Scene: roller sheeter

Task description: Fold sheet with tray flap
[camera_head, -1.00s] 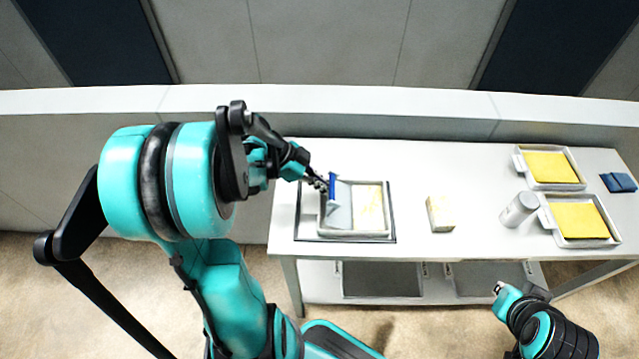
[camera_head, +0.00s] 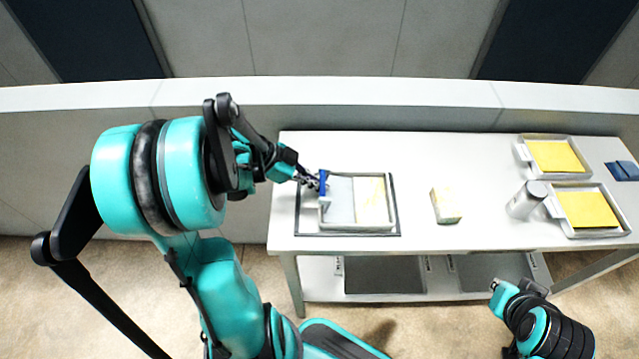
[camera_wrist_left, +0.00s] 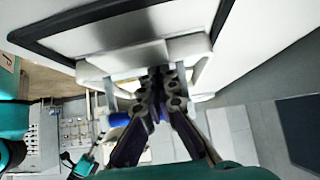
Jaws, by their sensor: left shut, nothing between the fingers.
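A grey tray (camera_head: 358,229) sits inside a dark square outline on the left part of the white table. A light grey flap (camera_head: 340,203) lies over the left side of the tray. A pale yellowish sheet (camera_head: 372,200) shows on its right side. A blue handle (camera_head: 323,183) stands at the flap's left edge. My left gripper (camera_head: 311,182) is shut and empty, at the left of the blue handle; I cannot tell whether they touch. In the left wrist view its closed fingers (camera_wrist_left: 160,85) point at the tray's side. My right arm shows at the lower right; its fingers are unclear.
A pale yellow block (camera_head: 445,206) stands mid-table. A white cylinder (camera_head: 526,200) stands beside two trays with yellow sheets, the front one (camera_head: 588,212) and the back one (camera_head: 556,157). A dark blue folded cloth (camera_head: 622,171) lies at the right edge.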

